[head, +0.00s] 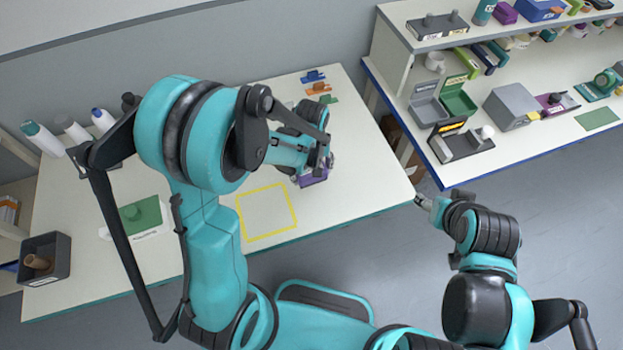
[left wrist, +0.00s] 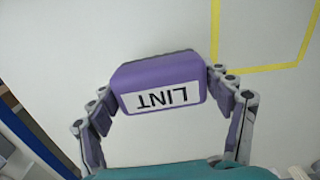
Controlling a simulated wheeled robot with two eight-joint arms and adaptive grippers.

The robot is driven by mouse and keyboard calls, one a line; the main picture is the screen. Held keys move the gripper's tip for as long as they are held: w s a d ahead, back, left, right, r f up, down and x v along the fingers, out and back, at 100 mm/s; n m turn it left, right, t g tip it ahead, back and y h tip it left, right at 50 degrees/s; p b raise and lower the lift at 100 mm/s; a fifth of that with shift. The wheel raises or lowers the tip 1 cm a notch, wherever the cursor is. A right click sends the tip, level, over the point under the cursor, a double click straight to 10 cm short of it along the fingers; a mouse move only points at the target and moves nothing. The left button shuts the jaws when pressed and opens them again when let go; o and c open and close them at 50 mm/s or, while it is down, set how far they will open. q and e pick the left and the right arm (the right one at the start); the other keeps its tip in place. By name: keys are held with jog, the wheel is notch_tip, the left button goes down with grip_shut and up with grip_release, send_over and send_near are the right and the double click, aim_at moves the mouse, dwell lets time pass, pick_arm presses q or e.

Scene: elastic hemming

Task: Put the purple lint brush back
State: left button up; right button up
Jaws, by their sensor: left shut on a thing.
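The purple lint brush (head: 313,178) is over the white table, just off the upper right corner of the yellow outlined square (head: 240,215). In the left wrist view the brush (left wrist: 160,80) shows a white LINT label, upside down. My left gripper (head: 316,168) is shut on it, with a finger at each side of the brush in the left wrist view (left wrist: 163,92). I cannot tell whether the brush touches the table. My right gripper (head: 424,201) is small in the head view, past the table's right edge; its fingers are unclear.
A shelf unit (head: 455,178) at the right holds several boxes and tools, including a grey box (head: 511,106). Orange and blue clips (head: 318,88) lie at the table's back. The table's right front is clear.

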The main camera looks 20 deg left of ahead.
aim_at(312, 180)
pick_arm(q)
notch_tip(312, 180, down, 4)
jog(key=shift+r+b, duration=0.25)
jog(key=shift+b, duration=0.35)
jog(key=shift+r, duration=0.1)
jog(key=shift+f+b, duration=0.4)
jog(key=shift+f, duration=0.05)
jog(key=o, duration=1.1)
